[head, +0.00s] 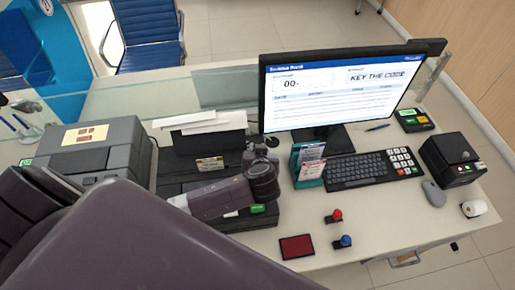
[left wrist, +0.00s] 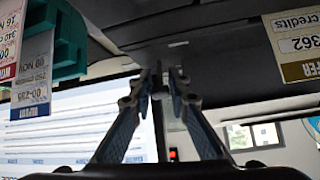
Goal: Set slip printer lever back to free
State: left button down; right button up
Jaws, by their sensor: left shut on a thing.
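The slip printer (head: 178,178) is a dark box left of the monitor, with white paper on top and a small label on its front. Its dark underside or front (left wrist: 205,50) fills the upper part of the left wrist view. My left gripper (head: 262,150) is over the printer's right side; my wrist covers part of the printer. In the left wrist view its two fingers (left wrist: 160,82) converge and are shut at the printer's dark body. The lever is almost fully hidden between the fingertips, so its position cannot be read. My right gripper is not in view.
A teal slip holder (head: 308,165) stands close to the right of my left gripper, before the monitor (head: 335,90) and keyboard (head: 368,168). Red (head: 334,215) and blue (head: 343,241) stamps and a red pad (head: 297,247) lie in front. A grey machine (head: 95,145) stands left.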

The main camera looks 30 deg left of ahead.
pick_arm(q)
jog(key=c, duration=2.1)
grip_release()
jog(key=shift+a, duration=0.1)
jog(key=shift+s, duration=0.1)
jog(key=v, duration=1.2)
